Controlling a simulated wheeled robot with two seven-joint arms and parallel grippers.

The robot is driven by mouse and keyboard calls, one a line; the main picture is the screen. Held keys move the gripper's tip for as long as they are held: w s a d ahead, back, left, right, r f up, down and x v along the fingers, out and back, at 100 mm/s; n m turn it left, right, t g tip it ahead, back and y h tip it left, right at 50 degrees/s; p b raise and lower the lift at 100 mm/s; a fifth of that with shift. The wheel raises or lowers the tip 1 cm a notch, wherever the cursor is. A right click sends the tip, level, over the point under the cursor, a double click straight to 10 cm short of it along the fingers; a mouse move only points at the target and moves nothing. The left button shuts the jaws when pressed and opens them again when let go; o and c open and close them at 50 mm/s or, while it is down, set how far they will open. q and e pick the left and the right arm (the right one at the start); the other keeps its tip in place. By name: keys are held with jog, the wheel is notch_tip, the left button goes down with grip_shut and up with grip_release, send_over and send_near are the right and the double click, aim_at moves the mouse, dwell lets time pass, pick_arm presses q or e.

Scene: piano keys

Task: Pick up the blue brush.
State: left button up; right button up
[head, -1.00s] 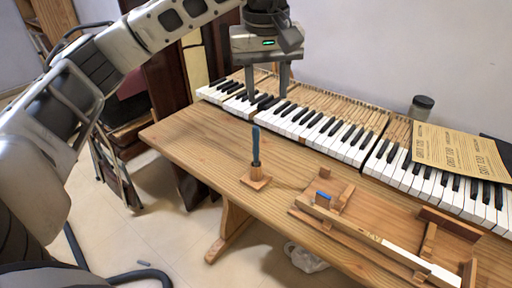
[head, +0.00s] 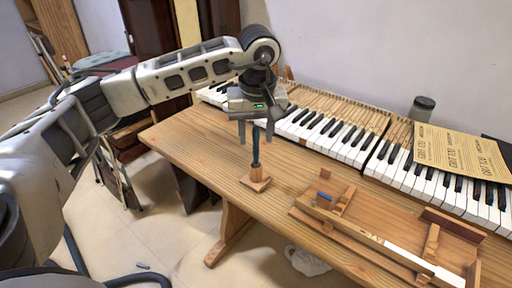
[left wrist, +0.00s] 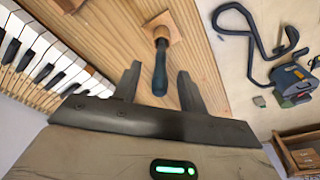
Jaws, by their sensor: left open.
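The blue brush (head: 256,148) stands upright, its dark blue handle up, on a small wooden block (head: 256,180) near the table's left front part. My left gripper (head: 257,139) is open and points down over it, with its fingertips around the height of the handle's upper part. In the left wrist view the handle (left wrist: 160,76) shows between the two fingers of my left gripper (left wrist: 159,74), with a gap on each side. The fingers are not closed on it. My right gripper is not in view.
Piano keys (head: 345,136) run along the back of the wooden table (head: 205,150). A wooden tray (head: 375,243) with a small blue piece (head: 323,197) lies right of the brush. A yellow paper (head: 460,152) and a dark jar (head: 422,108) are at the right. Bare tabletop lies left of the brush.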

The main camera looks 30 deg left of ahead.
pick_arm(q)
notch_tip(320, 180, down, 2)
jog(key=shift+w+a+f, duration=0.1)
jog(key=shift+a+f, duration=0.05)
grip_shut()
notch_tip(320, 180, up, 10)
jog(key=shift+r, duration=0.1)
dwell(0.5)
